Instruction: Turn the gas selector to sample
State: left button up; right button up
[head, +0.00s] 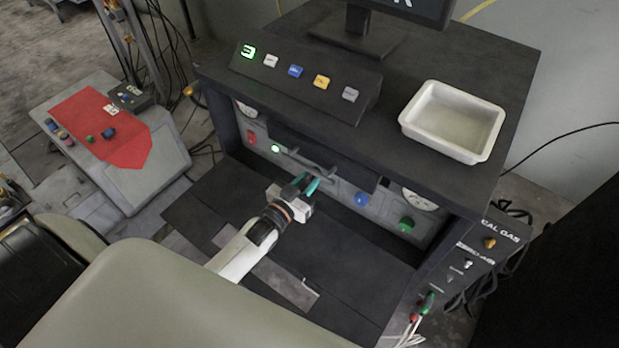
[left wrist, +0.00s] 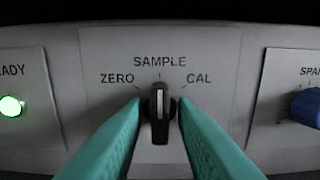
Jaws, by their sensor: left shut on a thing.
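The gas selector (left wrist: 160,113) is a black knob with a white pointer line on a grey panel, centred in the left wrist view. Its line stands upright, in line with the SAMPLE mark above; ZERO is at its left and CAL at its right. The two teal fingers of my left gripper (left wrist: 159,112) are shut on the knob from both sides. In the head view my left gripper (head: 308,185) reaches the panel under the desk top, and the knob is hidden there. My right gripper is not in view.
A lit green READY lamp (left wrist: 11,106) is left of the selector, and a blue SPAN knob (left wrist: 306,106) is at the right. A handle bar (head: 305,160) crosses the panel above my gripper. A white tray (head: 408,122) stands on the desk top.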

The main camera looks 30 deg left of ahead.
pick_arm(q)
jog(key=o, duration=0.7)
jog(key=shift+s, duration=0.1)
jog(key=s+b, duration=0.1)
jog(key=s, duration=0.2)
jog(key=s+a+b, duration=0.1)
jog(key=s, duration=0.3)
jog(key=s+b, duration=0.1)
jog(key=s, duration=0.3)
jog(key=shift+a+f, duration=0.15)
jog(key=shift+a, duration=0.1)
jog(key=shift+s+a, duration=0.1)
jog(key=shift+s, duration=0.3)
jog(key=shift+s, duration=0.1)
